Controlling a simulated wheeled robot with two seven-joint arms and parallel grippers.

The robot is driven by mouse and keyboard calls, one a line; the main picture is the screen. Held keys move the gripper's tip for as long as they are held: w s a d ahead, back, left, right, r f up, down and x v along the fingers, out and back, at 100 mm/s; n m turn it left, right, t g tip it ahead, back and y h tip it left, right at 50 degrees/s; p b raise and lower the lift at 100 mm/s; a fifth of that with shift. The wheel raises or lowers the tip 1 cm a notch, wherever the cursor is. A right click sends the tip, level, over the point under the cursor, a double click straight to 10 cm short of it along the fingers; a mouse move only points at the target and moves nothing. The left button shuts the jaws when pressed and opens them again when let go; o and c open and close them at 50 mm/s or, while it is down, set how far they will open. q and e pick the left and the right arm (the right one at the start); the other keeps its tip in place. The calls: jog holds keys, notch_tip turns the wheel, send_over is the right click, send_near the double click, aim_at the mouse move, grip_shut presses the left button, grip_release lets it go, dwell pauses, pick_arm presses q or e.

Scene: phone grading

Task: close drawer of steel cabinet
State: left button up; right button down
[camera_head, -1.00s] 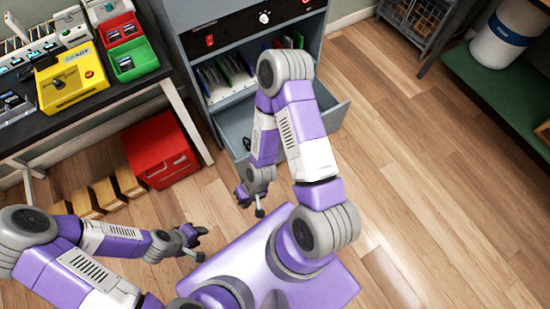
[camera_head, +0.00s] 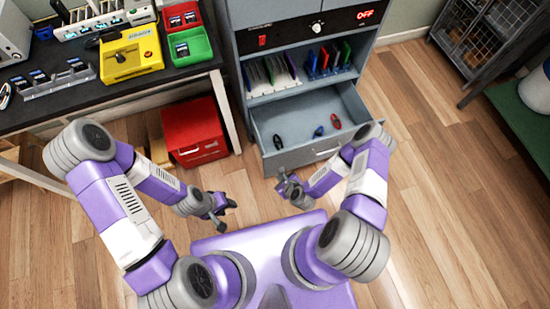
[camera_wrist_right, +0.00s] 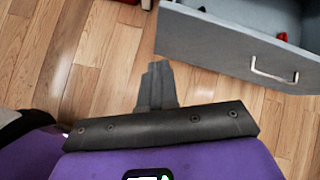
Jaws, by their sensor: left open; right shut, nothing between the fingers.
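The steel cabinet (camera_head: 236,50) stands at the top centre in the head view. Its bottom drawer (camera_head: 267,152) is pulled open, with a few small red, black and blue items inside. The drawer front and its metal handle (camera_wrist_right: 274,70) show at the upper right of the right wrist view. My right gripper (camera_head: 283,180) is shut and empty, just in front of the drawer's left front corner, apart from it as far as I can see. In the wrist view its fingers (camera_wrist_right: 157,85) are together over bare floor. My left gripper (camera_head: 226,209) is open and empty, lower left of the drawer.
A black table (camera_head: 120,92) with a yellow device (camera_head: 131,55) and red and green bins stands at the left. A red box (camera_head: 193,133) sits on the floor beside the cabinet. A wire rack (camera_head: 486,40) is at the upper right. The floor right of the drawer is clear.

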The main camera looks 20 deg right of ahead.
jog(key=w+f+m+b, duration=0.1)
jog(key=w+f, duration=0.1)
jog(key=w, duration=0.2)
jog(key=w+f+m+h+b, duration=0.1)
jog(key=w+f+m+b, duration=0.1)
jog(key=w+f, duration=0.1)
jog(key=w+f+m+t+b, duration=0.1)
jog(key=w+f+m+b, duration=0.1)
jog(key=w, duration=0.2)
jog(key=shift+w+d+f, duration=0.15)
jog(key=shift+w+d, duration=0.05)
jog(key=shift+w, duration=0.15)
